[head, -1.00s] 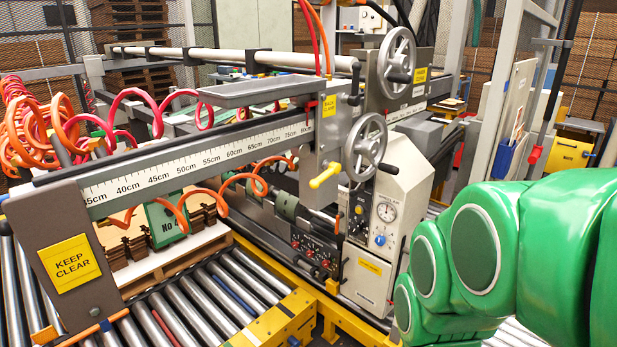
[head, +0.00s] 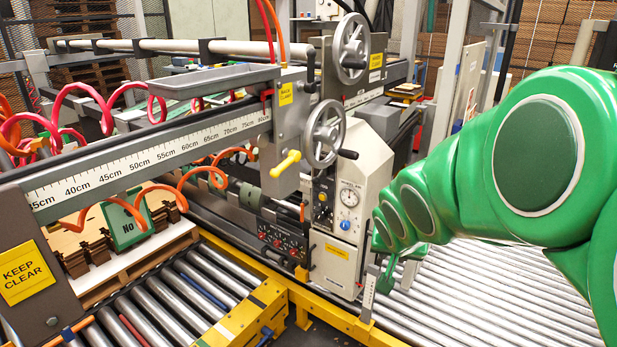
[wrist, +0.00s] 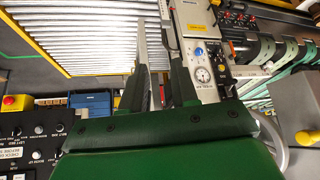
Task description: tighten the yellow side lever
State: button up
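The yellow side lever (head: 285,163) sticks out from the lower left side of the grey clamp head (head: 293,125) in the head view, tilted down to the left. In the wrist view, a yellow piece at the right edge (wrist: 306,138) may be the same lever. My gripper (head: 388,280) hangs low to the right of the lever, in front of the cream gauge cabinet, well apart from the lever. In the wrist view, the two fingers of my gripper (wrist: 155,22) stand apart with nothing between them.
Two handwheels (head: 324,134) (head: 351,48) sit right of the lever. The cream cabinet (head: 345,215) with a gauge stands below. The scale beam (head: 150,160) and orange coiled hoses lie left. A yellow rail (head: 330,318) and rollers (head: 470,285) run below my arm.

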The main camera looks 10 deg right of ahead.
jog(key=w+r+m+t+y, duration=0.1)
jog(key=w+r+t, duration=0.2)
jog(key=w, duration=0.6)
jog(key=m+t+y, duration=0.1)
jog(key=t+y, duration=0.2)
jog(key=y, duration=1.1)
send_near(285, 168)
jog(key=shift+x, duration=4.7)
jog(key=w+d+f+n, duration=0.4)
jog(key=n, duration=1.3)
jog(key=v, duration=0.9)
jog(key=shift+f, duration=0.35)
jog(key=shift+a+t, duration=0.1)
jog(key=shift+t, duration=0.2)
